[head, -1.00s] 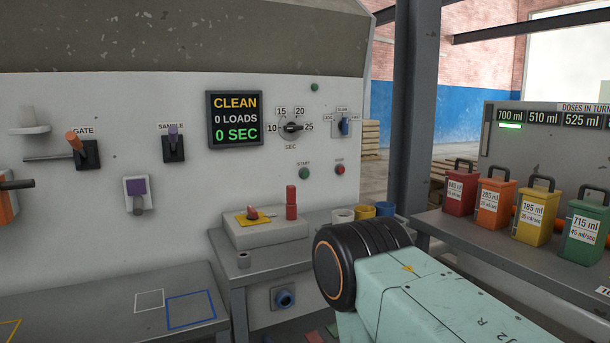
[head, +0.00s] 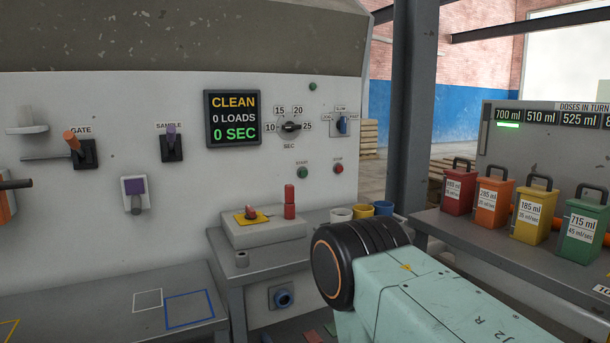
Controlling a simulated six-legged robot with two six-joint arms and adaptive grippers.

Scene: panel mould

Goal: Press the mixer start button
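The green start button (head: 303,172) sits on the white mixer panel (head: 230,180), under a small START label. A red stop button (head: 338,169) is to its right. The display (head: 233,119) above left reads CLEAN, 0 LOADS, 0 SEC. A timer dial (head: 290,127) marked 10 to 25 SEC is above the start button. A blue selector switch (head: 342,125) is right of the dial. Nothing touches the start button. My pale green arm with a black joint comes in from the lower right, but its gripper is out of the picture. My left gripper is not in view either.
A small bench (head: 222,244) below the buttons holds a grey block (head: 270,231) with a yellow plate, a red cylinder (head: 290,207) and several cups. A grey post (head: 412,100) stands to the right. A shelf (head: 440,226) beyond it carries red, orange, yellow and green containers.

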